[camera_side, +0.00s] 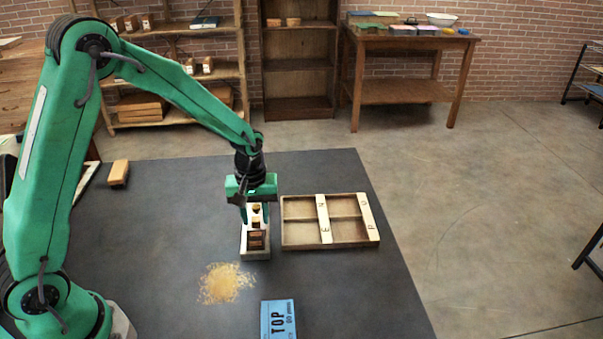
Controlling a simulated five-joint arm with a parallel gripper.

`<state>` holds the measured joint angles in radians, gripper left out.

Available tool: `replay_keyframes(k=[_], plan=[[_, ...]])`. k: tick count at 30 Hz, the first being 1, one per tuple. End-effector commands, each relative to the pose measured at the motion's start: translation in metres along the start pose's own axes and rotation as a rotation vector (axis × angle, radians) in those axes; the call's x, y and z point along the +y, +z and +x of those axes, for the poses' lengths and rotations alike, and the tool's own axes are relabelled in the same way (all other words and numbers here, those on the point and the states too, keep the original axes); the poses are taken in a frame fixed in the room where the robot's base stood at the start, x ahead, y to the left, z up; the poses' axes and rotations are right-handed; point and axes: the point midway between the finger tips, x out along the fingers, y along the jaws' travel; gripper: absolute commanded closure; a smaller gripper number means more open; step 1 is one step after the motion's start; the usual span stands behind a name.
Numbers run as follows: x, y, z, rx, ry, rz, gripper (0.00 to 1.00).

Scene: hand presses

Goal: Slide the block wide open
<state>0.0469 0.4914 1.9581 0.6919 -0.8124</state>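My gripper (254,212) points down over the far part of a pale, narrow block (258,254). The block has dark openings along its top, with small brown pieces at them. My fingers reach down at the block's far end; whether they touch it or hold one of the pieces is too small to tell. The gripper hides part of the block's far end. Right beside the block lies a shallow wooden tray (284,226) with compartments and two pale lettered slats across it.
A heap of tan grains (226,283) lies on the dark table (350,290) in front of the block. A blue box marked TOP (278,320) lies at the front edge of view. A small brown block (118,173) is at the back left. The table's right side is clear.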

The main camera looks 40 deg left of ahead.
Motion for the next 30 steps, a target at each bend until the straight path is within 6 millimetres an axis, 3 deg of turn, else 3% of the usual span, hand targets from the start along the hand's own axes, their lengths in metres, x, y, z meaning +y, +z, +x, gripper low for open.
replay_keyframes(k=[1, 4, 5, 14, 30], plan=[[0.000, 0.000, 0.000, 0.000, 0.000, 0.000, 0.78], [0.000, 0.000, 0.000, 0.000, 0.000, 0.000, 0.97], [0.000, 0.000, 0.000, 0.000, 0.000, 0.000, 1.00], [0.000, -0.007, 0.000, -0.001, -0.001, -0.002, 1.00], [0.000, -0.089, 0.000, 0.000, 0.000, -0.001, 1.00]])
